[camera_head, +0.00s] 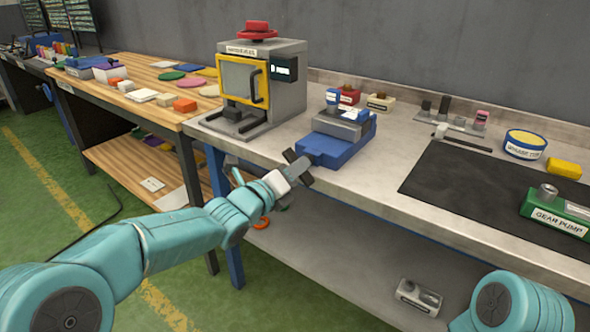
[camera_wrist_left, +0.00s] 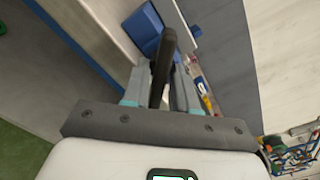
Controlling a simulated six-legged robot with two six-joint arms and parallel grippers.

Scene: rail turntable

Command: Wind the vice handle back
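The blue vice (camera_head: 335,145) with a grey top stands at the front edge of the grey bench; part of it also shows in the left wrist view (camera_wrist_left: 146,28). Its dark handle (camera_wrist_left: 165,52) is a bar that runs between the fingers of my left gripper (camera_wrist_left: 160,82). The fingers are close on both sides of the bar and look shut on it. In the head view my left gripper (camera_head: 297,172) is at the vice's front, just off the bench edge. Where finger and bar touch is partly hidden. My right gripper is out of view; only part of that arm shows.
A grey machine with a yellow-framed door (camera_head: 244,80) stands left of the vice. Small red (camera_head: 348,95) and cream (camera_head: 380,102) blocks sit behind it. A black mat (camera_head: 460,190) and a green gear pump (camera_head: 556,212) lie to the right. A lower shelf (camera_head: 320,250) runs beneath.

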